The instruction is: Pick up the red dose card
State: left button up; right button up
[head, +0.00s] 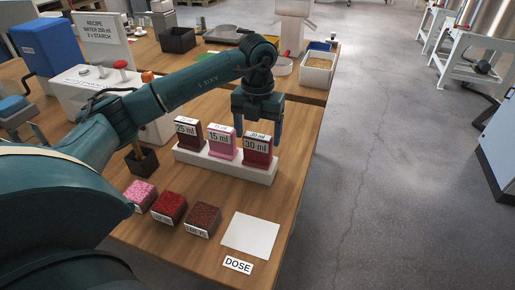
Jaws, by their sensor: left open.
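A red card marked 30 ml (257,152) stands upright at the right end of a white holder (225,166). A pink card marked 15 ml (222,145) stands in the middle, and a dark brown card marked 25 ml (187,134) stands at the left end. My left gripper (257,130) points down at the red card, its fingers spread to either side of the card's top. The gripper is open, and I cannot tell whether a finger touches the card. My right gripper is out of view.
A blank white square (251,236) lies by a DOSE label (237,265). A recipe sign (103,35) stands behind. The table's right edge is close to the holder.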

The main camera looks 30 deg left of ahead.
aim_at(258, 152)
pick_arm(q)
jog(key=shift+f+p, duration=0.6)
jog(key=shift+f, duration=2.8)
jog(key=c, duration=0.8)
